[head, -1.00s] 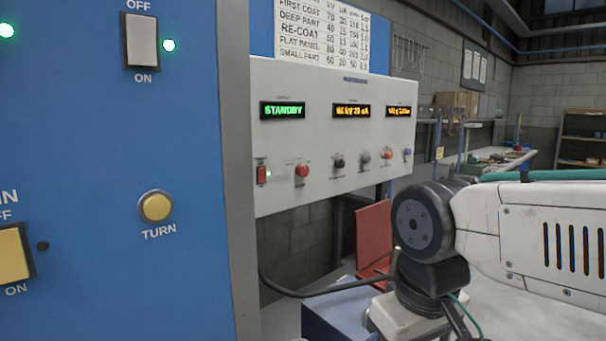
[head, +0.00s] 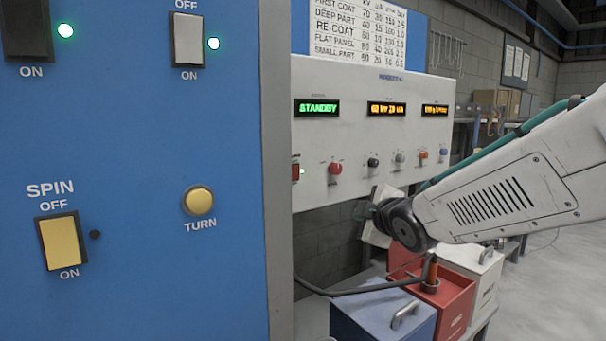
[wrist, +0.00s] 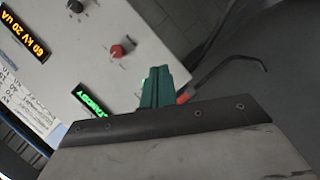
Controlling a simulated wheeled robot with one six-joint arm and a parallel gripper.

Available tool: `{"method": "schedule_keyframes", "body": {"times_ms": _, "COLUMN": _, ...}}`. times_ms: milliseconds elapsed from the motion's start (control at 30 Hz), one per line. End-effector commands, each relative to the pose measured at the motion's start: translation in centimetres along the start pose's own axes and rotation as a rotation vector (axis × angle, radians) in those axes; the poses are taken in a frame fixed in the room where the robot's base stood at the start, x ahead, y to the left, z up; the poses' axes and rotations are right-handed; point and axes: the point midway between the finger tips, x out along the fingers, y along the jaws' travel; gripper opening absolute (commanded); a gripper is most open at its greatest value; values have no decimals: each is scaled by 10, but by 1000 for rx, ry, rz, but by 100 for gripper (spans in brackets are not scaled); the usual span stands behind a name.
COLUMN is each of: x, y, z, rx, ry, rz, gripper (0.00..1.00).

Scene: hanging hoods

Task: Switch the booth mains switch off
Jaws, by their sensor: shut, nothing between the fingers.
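On the blue panel (head: 130,130) in the head view are a dark rocker switch (head: 27,28), cut off at the top left, and a grey rocker switch (head: 188,40) marked OFF above and ON below. Each has a lit green lamp beside it. No booth mains label is readable, so I cannot tell which switch it is. A red switch (head: 296,171) with a small lamp sits at the left edge of the white control box. My gripper (wrist: 160,85) is shut and empty in the wrist view, in front of the box; a red part shows beside its fingers.
A yellow SPIN switch (head: 60,243) and a yellow TURN button (head: 199,201) are lower on the blue panel. The control box (head: 370,150) has several knobs and reads STANDBY. A blue bin (head: 375,318), red bin (head: 455,300) and dark cable (head: 345,292) lie below it.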

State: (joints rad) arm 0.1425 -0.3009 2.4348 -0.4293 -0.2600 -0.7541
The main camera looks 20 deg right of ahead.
Motion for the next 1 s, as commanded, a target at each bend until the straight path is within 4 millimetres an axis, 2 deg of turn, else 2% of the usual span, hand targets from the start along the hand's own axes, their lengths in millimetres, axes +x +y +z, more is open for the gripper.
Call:
{"method": "schedule_keyframes", "body": {"times_ms": 33, "x": 14, "y": 8, "z": -8, "rx": -85, "ry": 71, "rz": 50, "gripper": 0}}
{"method": "schedule_keyframes", "body": {"times_ms": 100, "x": 25, "y": 18, "z": -21, "rx": -198, "ry": 173, "rz": 129, "gripper": 0}}
{"method": "schedule_keyframes", "body": {"times_ms": 333, "x": 36, "y": 32, "z": -52, "rx": -420, "ry": 390, "rz": 315, "gripper": 0}}
{"method": "schedule_keyframes", "body": {"times_ms": 800, "x": 35, "y": 34, "z": -58, "rx": -461, "ry": 437, "rz": 361, "gripper": 0}}
{"method": "schedule_keyframes", "body": {"times_ms": 1000, "x": 50, "y": 38, "z": -66, "rx": -461, "ry": 438, "rz": 359, "gripper": 0}}
